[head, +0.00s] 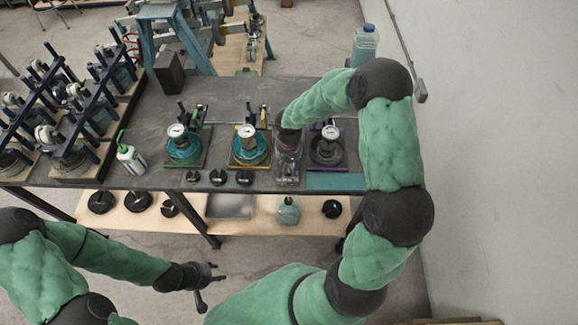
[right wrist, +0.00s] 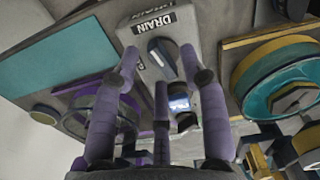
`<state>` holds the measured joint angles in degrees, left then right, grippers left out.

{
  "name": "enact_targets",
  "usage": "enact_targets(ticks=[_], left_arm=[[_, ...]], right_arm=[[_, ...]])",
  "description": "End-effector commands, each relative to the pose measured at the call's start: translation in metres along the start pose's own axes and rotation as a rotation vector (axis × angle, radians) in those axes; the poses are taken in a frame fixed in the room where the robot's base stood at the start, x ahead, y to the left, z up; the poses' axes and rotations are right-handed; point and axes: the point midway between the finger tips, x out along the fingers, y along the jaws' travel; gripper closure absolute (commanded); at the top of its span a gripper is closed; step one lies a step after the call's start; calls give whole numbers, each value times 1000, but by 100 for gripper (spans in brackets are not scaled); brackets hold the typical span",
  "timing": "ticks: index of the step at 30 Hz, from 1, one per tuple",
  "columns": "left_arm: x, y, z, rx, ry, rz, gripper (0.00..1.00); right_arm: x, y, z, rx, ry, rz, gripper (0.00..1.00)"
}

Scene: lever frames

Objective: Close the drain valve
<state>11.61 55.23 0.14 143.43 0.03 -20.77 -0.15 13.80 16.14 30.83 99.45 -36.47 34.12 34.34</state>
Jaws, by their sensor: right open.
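The drain valve shows in the right wrist view as a pale grey block (right wrist: 176,24) with a DRAIN label (right wrist: 153,20). A dark lever (right wrist: 161,52) with a blue-grey surface lies on the block. My right gripper (right wrist: 160,66) is open, its purple-tinted fingers spread on both sides of the lever; I cannot tell whether they touch it. In the head view my right gripper (head: 288,172) points down at the bench's front edge and hides most of the valve. My left gripper (head: 208,282) is open and empty, low in front of the bench.
A yellow-based gauge station (head: 249,148) stands left of my right gripper, a purple-based one (head: 326,147) right of it. A teal mat (head: 335,182) lies at the bench's right front. A green-tipped bottle (head: 131,157) and several framed units (head: 75,110) stand left.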

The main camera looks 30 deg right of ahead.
Motion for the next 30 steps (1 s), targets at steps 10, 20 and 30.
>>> enact_targets(ticks=[10,20,30], left_arm=[[0,0,0,0,0,0,60],[0,0,0,0,0,0,60],[1,0,0,0,0,0,60]], right_arm=[[7,0,0,0,0,0,56],[7,0,0,0,0,-1,100],[7,0,0,-55,0,-1,100]])
